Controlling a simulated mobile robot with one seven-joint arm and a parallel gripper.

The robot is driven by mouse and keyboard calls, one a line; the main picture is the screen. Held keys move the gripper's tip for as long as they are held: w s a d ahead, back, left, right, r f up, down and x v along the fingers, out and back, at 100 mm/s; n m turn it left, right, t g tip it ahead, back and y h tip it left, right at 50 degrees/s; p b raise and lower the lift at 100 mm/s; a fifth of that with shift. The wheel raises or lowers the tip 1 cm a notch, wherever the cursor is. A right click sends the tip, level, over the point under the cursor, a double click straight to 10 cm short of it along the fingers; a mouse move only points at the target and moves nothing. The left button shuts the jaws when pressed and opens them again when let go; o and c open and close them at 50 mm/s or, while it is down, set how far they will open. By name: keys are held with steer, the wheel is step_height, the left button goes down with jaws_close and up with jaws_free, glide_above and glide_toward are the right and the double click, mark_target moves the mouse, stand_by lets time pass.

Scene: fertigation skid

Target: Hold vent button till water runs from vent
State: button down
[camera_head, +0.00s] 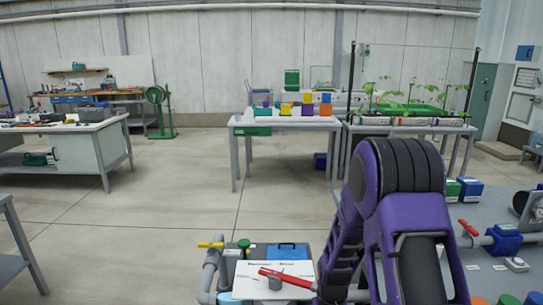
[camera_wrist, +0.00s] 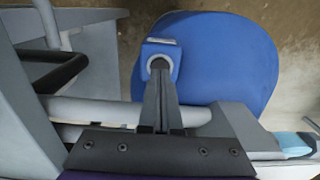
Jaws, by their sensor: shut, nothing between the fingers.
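In the wrist view my gripper (camera_wrist: 160,68) is shut with nothing between its fingers. Its fingertips are at a small blue block (camera_wrist: 161,49) on the side of a large rounded blue body (camera_wrist: 225,62). The tips cover a dark round spot on this block, which may be the vent button; I cannot tell whether they touch it or press it in. I see no running water in either view, and I cannot make out the vent outlet. In the head view my purple arm hides my gripper.
A blue valve (camera_head: 503,240) is at right. Open floor lies beyond.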

steer(key=shift+f+b, duration=0.8)
steer(key=shift+f, duration=0.2)
steer(key=shift+r, duration=0.2)
stand_by(4.5)
steer(key=shift+r+p, duration=2.4)
steer(key=shift+r, duration=1)
steer(key=shift+d, duration=0.1)
